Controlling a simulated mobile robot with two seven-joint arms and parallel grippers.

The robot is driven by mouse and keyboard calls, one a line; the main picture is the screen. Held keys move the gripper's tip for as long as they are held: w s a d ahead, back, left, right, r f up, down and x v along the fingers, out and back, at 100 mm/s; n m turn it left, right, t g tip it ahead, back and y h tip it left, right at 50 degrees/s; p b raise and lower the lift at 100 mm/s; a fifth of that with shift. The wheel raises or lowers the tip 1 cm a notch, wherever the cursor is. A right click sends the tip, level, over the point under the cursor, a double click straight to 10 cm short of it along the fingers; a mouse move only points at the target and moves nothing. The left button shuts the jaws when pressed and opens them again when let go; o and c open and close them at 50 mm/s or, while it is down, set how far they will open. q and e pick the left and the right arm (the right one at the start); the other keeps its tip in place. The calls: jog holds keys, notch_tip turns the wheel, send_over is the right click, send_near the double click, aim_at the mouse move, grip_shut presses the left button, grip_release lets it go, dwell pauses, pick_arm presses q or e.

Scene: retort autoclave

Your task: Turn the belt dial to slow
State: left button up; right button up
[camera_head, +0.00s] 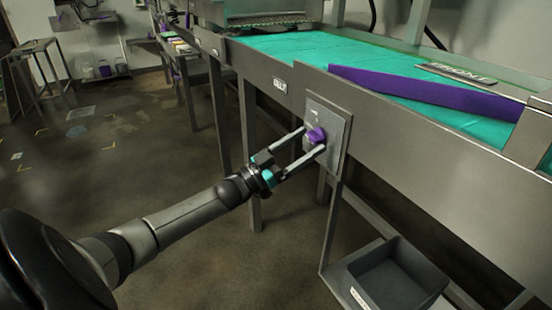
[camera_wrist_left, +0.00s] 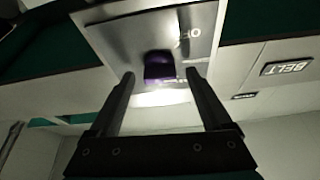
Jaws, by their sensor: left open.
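The belt dial is a purple knob (camera_head: 316,135) on a grey metal plate (camera_head: 340,125) fixed to the side of the conveyor frame. In the left wrist view the purple knob (camera_wrist_left: 160,66) shows between and just beyond the fingertips, with part of the lettering "OFF" on the plate (camera_wrist_left: 205,28) above it. My left gripper (camera_head: 311,141) is open, its two fingers reaching to either side of the knob. It also shows in the left wrist view (camera_wrist_left: 158,78). I cannot tell whether a finger touches the knob. My right gripper is not in view.
A "BELT" label (camera_head: 280,85) is on the frame left of the plate. The teal conveyor belt (camera_head: 300,48) runs above, with a purple diagonal bar (camera_head: 425,92) across it. A dark grey bin (camera_head: 398,275) sits on a low shelf below right. Open floor lies at left.

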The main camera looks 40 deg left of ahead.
pick_arm(q)
jog(key=p+v, duration=0.2)
jog(key=v, duration=1.2)
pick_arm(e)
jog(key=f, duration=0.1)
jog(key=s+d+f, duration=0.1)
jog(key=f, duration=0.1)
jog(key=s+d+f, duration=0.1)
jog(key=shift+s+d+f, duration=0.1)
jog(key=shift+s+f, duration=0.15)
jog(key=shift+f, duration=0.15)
pick_arm(q)
jog(key=shift+s, duration=0.1)
